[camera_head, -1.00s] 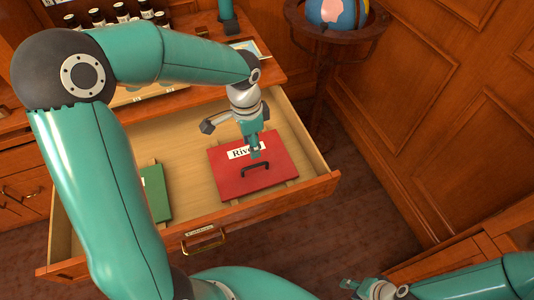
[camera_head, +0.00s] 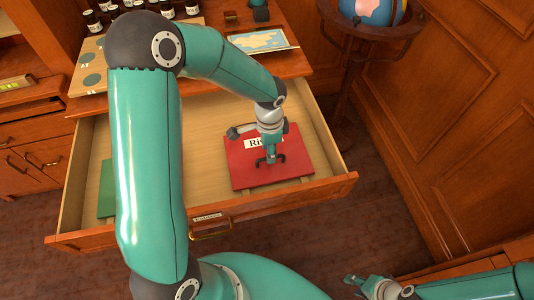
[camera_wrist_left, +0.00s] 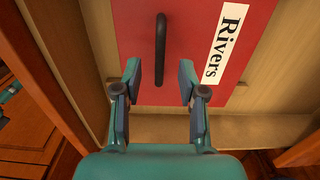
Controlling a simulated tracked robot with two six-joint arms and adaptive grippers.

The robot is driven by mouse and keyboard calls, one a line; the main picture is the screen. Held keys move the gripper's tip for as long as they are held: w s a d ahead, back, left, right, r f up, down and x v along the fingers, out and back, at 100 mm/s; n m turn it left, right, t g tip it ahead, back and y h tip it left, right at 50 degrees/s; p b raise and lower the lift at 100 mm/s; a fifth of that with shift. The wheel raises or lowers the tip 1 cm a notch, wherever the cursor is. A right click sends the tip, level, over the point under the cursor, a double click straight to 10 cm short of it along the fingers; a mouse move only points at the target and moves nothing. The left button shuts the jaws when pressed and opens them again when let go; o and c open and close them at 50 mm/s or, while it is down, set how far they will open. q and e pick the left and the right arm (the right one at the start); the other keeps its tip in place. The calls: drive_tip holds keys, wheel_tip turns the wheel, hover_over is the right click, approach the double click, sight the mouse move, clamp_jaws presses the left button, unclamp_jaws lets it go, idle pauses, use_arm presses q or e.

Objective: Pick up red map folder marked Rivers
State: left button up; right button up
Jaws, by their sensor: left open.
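The red map folder (camera_head: 293,163) lies flat in the open drawer, with a white label that reads Rivers in the left wrist view (camera_wrist_left: 204,45). A dark handle (camera_wrist_left: 160,50) stands on the folder near one edge. My left gripper (camera_head: 269,160) is over that handle in the head view. In the left wrist view its fingers (camera_wrist_left: 159,85) are open, and the handle's near end lies between the fingertips. I cannot tell whether they touch it. My right gripper (camera_head: 358,288) is low at the right, away from the drawer, too small to read.
A green folder (camera_head: 106,190) lies at the left of the drawer (camera_head: 209,222), partly behind my left arm. The drawer walls surround the red folder. Bottles (camera_head: 165,8) and a framed map (camera_head: 262,41) are on the desktop. A globe stand (camera_head: 375,32) is at the right.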

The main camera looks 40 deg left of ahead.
use_arm(q)
drive_tip(key=f, duration=0.4)
drive_tip(key=shift+w+d+f, duration=0.1)
drive_tip(key=shift+w+f, duration=0.1)
drive_tip(key=shift+f, duration=0.2)
clamp_jaws()
